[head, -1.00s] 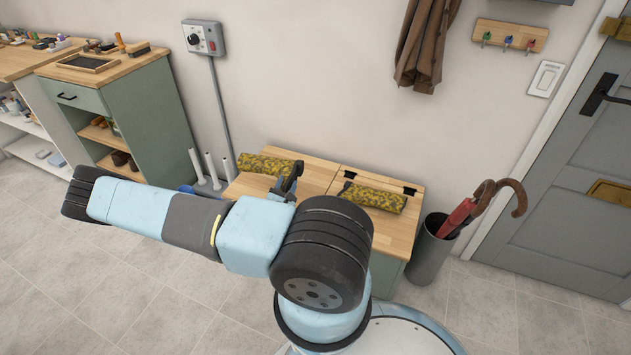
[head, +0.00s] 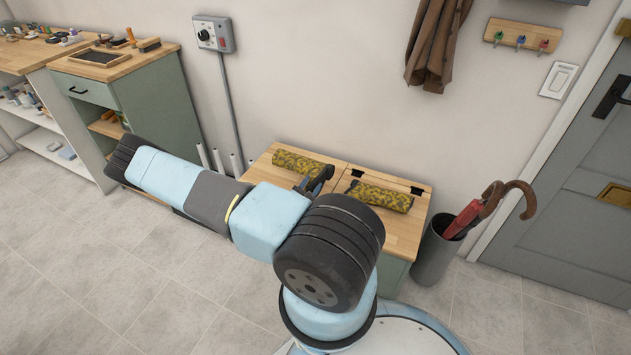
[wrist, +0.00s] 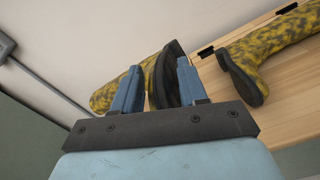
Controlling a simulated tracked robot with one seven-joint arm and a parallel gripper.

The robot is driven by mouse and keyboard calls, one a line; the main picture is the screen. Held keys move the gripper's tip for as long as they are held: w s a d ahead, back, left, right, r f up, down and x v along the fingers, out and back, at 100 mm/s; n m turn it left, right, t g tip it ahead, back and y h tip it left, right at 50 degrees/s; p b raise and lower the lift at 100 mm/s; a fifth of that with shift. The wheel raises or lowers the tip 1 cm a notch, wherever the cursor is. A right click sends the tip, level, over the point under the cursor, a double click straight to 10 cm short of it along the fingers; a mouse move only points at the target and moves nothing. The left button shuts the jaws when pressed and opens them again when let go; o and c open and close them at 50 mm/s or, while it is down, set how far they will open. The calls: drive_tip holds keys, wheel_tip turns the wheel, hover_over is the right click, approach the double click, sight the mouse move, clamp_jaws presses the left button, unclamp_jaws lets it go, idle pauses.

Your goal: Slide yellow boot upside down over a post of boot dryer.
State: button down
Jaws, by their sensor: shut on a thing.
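Two yellow boots with dark mottling show at the wooden bench. My gripper (wrist: 158,88) is shut on the left boot (head: 296,163), with a finger on either side of its dark sole end. That boot (wrist: 113,92) lies on its side in the wrist view, its shaft pointing left. Whether it touches the bench is unclear. The right boot (head: 380,196) lies on the bench top, also seen in the wrist view (wrist: 270,42). The boot dryer's white posts (head: 218,161) stand upright by the wall, left of the bench. My arm hides the dryer's base.
The wooden bench (head: 404,228) has a hinged top against the wall. A bin with umbrellas (head: 436,254) stands to its right, near the grey door (head: 560,205). A green cabinet (head: 150,95) is at the left. Wall above the dryer carries a switch box (head: 214,35) and conduit.

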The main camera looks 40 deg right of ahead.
drive_tip(key=w, duration=0.1)
drive_tip(key=w+d+f, duration=0.1)
drive_tip(key=w, duration=0.1)
drive_tip(key=w+d+f, duration=0.1)
drive_tip(key=w, duration=0.1)
drive_tip(key=shift+d+f, duration=0.1)
drive_tip(key=shift+f, duration=0.05)
drive_tip(key=w+f, duration=0.1)
drive_tip(key=f, duration=0.1)
drive_tip(key=w+d+f, duration=0.1)
drive_tip(key=w+f, duration=0.1)
drive_tip(key=f, duration=0.1)
drive_tip(key=w+d+f, duration=0.1)
drive_tip(key=w+f, duration=0.1)
drive_tip(key=f, duration=0.1)
drive_tip(key=shift+w+d, duration=0.1)
drive_tip(key=shift+f, duration=0.5)
drive_tip(key=c, duration=0.6)
unclamp_jaws()
drive_tip(key=shift+f, duration=0.1)
